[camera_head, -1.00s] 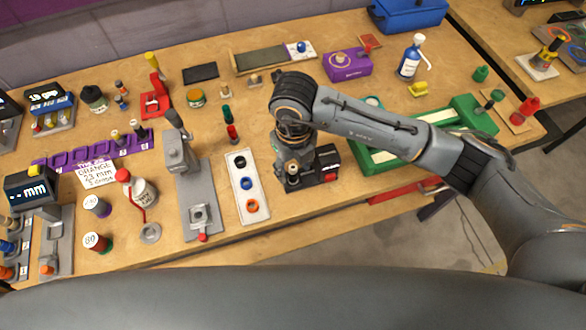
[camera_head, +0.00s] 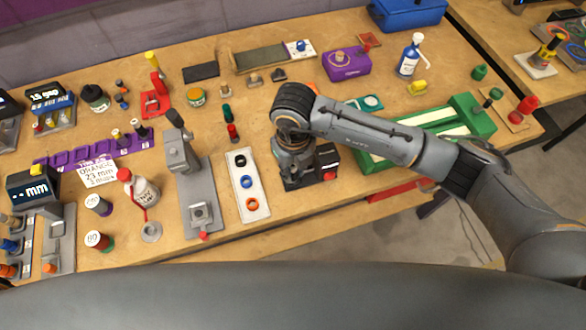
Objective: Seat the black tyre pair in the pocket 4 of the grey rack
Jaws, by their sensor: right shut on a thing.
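My right gripper (camera_head: 297,180) points down over the dark block with a red part (camera_head: 327,164), right of the white tray. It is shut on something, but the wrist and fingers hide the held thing. I cannot make out the black tyre pair. My left gripper is not in view.
A white tray (camera_head: 249,207) with black, blue and orange rings lies just left of the gripper. A grey press-like stand (camera_head: 185,155) is further left. A green frame (camera_head: 470,125) lies at the right under my arm. The table's front edge is close.

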